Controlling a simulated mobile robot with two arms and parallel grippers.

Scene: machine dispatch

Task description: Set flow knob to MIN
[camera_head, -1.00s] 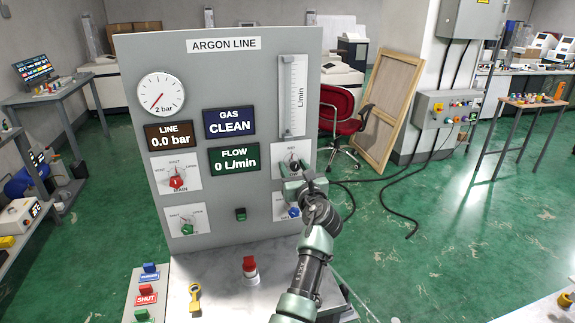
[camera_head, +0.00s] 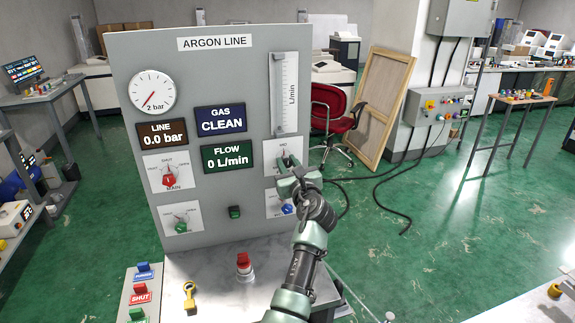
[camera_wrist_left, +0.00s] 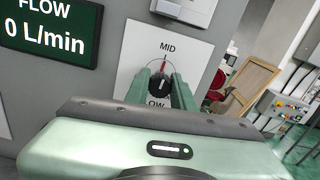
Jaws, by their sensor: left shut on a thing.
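The flow knob is black with a red pointer and sits on a white plate (camera_head: 275,167) at the right of the argon panel. In the left wrist view the knob (camera_wrist_left: 158,84) shows between my fingers, its pointer up near MID, and LOW is partly hidden below. My left gripper (camera_head: 289,170) is shut on the knob; its fingers also show in the left wrist view (camera_wrist_left: 160,88). In the head view it mostly covers the knob. The flow display (camera_head: 228,157) reads 0 L/min. My right gripper is not in view.
A blue knob (camera_head: 287,209) lies just below, partly behind my gripper. The red main knob (camera_head: 169,178) and green knob (camera_head: 181,225) are at the panel's left. A red button (camera_head: 244,262) and yellow tag (camera_head: 190,293) are on the bench below.

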